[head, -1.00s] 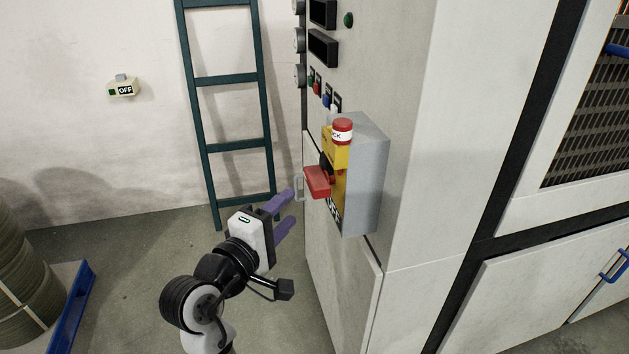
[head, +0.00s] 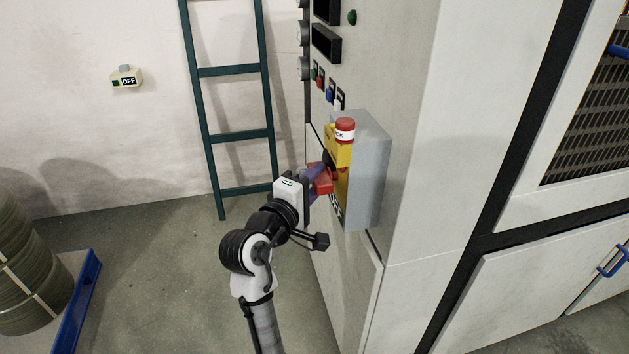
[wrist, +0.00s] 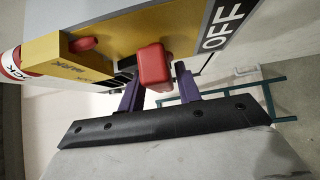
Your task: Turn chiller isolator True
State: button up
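The isolator is a grey box (head: 369,175) with a yellow front plate (head: 343,155), fixed to the cabinet side. Its red handle (head: 322,184) sticks out from the plate and also shows in the wrist view (wrist: 154,66). My gripper (head: 316,174) is at the handle. In the wrist view its two purple fingers (wrist: 158,87) stand apart, one on each side of the handle. Whether they touch it I cannot tell. A black and white OFF label (wrist: 223,25) lies beside the handle. In the head view, my gripper partly hides the handle.
A red-topped piece with a white band (head: 345,130) sits above the yellow plate. The grey cabinet (head: 425,130) fills the right. A green ladder (head: 236,136) leans on the wall behind. A small OFF switch (head: 126,78) is on the wall.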

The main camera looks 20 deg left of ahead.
jog(key=c, duration=0.7)
jog(key=shift+o, duration=0.2)
jog(key=shift+f, duration=0.1)
